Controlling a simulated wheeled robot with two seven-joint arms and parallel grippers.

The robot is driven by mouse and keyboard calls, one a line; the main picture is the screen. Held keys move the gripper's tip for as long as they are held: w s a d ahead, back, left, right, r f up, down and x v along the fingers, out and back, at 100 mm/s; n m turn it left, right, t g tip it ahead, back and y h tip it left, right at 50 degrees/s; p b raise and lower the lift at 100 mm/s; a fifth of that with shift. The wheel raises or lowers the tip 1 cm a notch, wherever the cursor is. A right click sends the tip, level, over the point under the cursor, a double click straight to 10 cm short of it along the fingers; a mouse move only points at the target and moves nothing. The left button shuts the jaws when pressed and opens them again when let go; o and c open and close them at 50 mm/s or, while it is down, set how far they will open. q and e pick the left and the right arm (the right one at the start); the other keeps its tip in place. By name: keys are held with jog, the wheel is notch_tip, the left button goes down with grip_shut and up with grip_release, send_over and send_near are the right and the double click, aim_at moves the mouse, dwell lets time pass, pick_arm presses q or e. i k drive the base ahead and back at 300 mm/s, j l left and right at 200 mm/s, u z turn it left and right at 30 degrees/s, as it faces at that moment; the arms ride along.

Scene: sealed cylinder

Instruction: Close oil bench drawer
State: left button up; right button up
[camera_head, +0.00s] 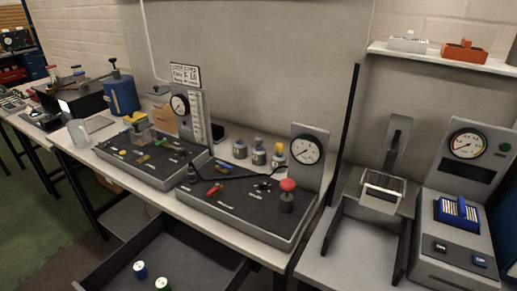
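An open dark grey drawer (192,252) extends from under the bench (150,200) at the bottom of the head view. A blue-sided can (140,271) and a green-sided can (163,285) stand inside it, toward its front. The drawer's near end is cut off by the lower picture edge. A small pale piece (77,286) shows at its front left corner; I cannot tell if it is a handle. Neither of my grippers is in view, so their state and place relative to the drawer are hidden.
Two dark panels with gauges (305,150) stand on the bench above the drawer, one with a red knob (288,185). A grey gauge machine (465,200) stands at the right. A blue canister (121,95) stands farther left. Green floor (45,230) is open at the left.

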aim_at(190, 260)
jog(key=j+u, duration=0.15)
jog(key=u, duration=0.2)
jog(key=k+j+u, duration=0.1)
jog(key=j+u, duration=0.35)
jog(key=u, duration=0.2)
